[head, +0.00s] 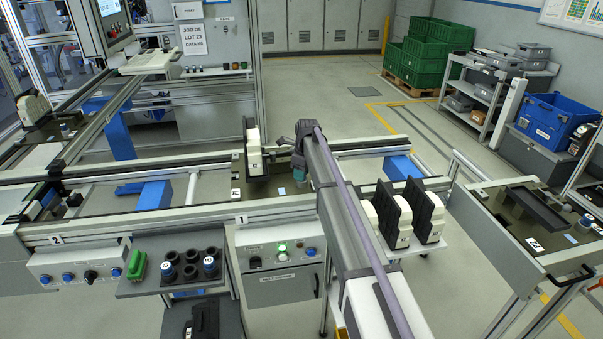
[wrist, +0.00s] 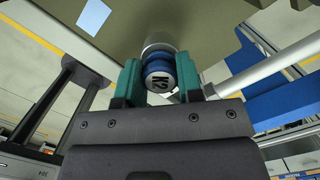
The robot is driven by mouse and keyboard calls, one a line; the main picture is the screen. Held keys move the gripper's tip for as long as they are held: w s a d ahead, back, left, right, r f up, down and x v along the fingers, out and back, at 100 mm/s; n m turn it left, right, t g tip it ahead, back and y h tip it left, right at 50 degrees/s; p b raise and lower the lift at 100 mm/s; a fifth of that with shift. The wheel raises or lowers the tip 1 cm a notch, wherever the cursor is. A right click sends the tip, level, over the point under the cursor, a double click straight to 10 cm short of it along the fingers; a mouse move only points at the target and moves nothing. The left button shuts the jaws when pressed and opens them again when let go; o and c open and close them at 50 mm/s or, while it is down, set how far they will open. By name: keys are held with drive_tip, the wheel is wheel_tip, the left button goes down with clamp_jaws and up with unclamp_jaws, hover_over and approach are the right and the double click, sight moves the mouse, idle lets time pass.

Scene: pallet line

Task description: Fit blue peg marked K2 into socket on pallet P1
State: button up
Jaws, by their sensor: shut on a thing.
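My gripper (wrist: 160,85) is shut on the blue peg (wrist: 159,80), whose round end marked K2 faces the wrist camera between two teal fingers. Beyond the blue part a pale metallic cylinder (wrist: 157,47) shows against the olive pallet plate (wrist: 215,22). I cannot tell whether the peg is in a socket; its far end is hidden. In the head view my gripper (head: 298,165) is over the right part of the pallet (head: 258,190) on the conveyor, near position 1. My arm hides the peg and part of the pallet there.
A white and black part (head: 254,152) stands on the pallet, left of my gripper. Two black and white parts (head: 428,212) stand right of my arm. Conveyor rails run alongside.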

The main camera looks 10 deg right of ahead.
drive_tip(key=o, duration=1.4)
drive_tip(key=shift+r, duration=0.1)
wheel_tip(320, 180, up, 7)
drive_tip(key=p, duration=0.7)
